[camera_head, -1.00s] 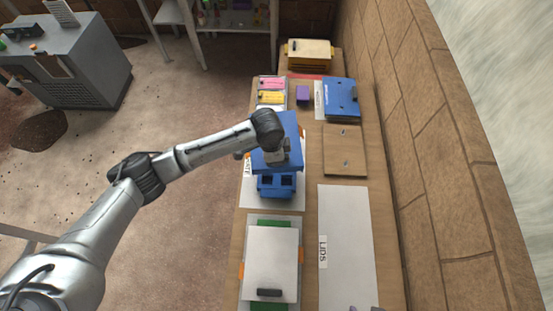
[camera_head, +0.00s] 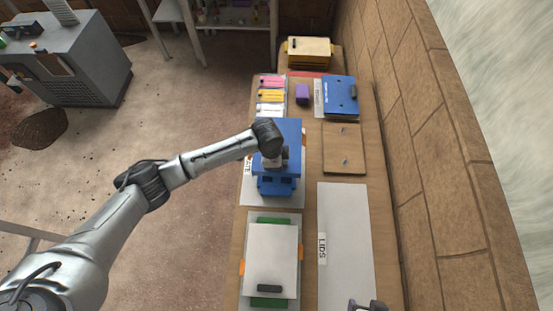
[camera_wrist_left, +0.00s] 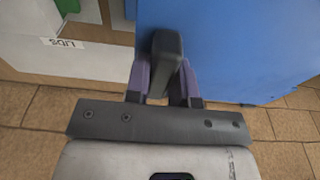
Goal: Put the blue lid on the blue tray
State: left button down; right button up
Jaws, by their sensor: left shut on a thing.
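The blue lid (camera_head: 290,135) is held by my left gripper (camera_head: 275,162), which is shut on the lid's dark handle (camera_wrist_left: 163,55). The lid's flat blue face also fills much of the left wrist view (camera_wrist_left: 235,45). The lid is over the blue tray (camera_head: 277,186) and hides its far part; the tray's near side shows below it. I cannot tell whether lid and tray touch. My right gripper (camera_head: 367,305) is only partly in view at the bottom edge, away from the lid.
A white lid with a dark handle (camera_head: 270,250) covers a green tray (camera_head: 268,302) at the near left. The "LIDS" sheet (camera_head: 345,220) is bare. Another blue box (camera_head: 340,95), a brown board (camera_head: 343,150) and a purple block (camera_head: 302,94) are farther back. A brick wall runs along the right.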

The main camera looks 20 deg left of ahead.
pick_arm(q)
jog(key=shift+f+b, duration=1.45)
jog(key=shift+f, duration=2.6)
jog(key=shift+f, duration=0.3)
jog(key=shift+f+b, duration=0.3)
jog(key=shift+f, duration=0.05)
jog(key=c, duration=0.9)
grip_release()
jog(key=shift+r, duration=0.1)
